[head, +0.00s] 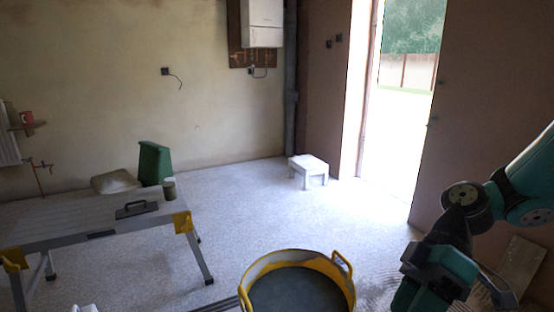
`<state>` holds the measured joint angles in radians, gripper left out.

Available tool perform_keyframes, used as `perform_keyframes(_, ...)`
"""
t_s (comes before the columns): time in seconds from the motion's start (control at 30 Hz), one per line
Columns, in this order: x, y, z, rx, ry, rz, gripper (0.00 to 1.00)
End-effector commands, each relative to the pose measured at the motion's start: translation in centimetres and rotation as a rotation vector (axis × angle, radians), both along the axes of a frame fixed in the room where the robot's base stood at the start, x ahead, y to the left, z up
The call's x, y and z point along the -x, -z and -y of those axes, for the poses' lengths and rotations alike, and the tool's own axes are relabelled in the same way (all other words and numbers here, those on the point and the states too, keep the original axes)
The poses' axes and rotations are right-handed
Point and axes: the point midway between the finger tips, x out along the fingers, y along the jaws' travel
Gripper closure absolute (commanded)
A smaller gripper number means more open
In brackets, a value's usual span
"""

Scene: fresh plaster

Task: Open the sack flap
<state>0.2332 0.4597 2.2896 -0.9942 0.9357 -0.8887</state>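A pale, flat-looking thing (116,181), possibly the sack, shows behind the far edge of the workbench at the left. Its lower part is hidden by the bench, and I cannot make out a flap on it. My gripper (440,284) hangs at the lower right, far from that pale thing and to the right of the yellow tub. Its fingers run dark toward the bottom edge, so I cannot tell whether they are apart or hold anything.
The grey workbench (75,219) carries a trowel (136,209) and a small dark can (169,188). A green upright object (154,163) stands behind it. A yellow-rimmed tub (258,268) is at the bottom centre. A white step stool (308,166) stands near the open doorway. The middle floor is clear.

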Motion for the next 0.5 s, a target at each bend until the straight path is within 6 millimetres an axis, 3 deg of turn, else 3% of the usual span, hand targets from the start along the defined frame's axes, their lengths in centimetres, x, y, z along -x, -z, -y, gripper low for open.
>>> perform_keyframes(0.2, 2.9, -3.2, -3.4, 0.329, 0.197, 0.04, 0.6)
perform_keyframes(0.5, 6.6, -6.1, -5.0, 0.524, 0.537, 0.136, 0.6)
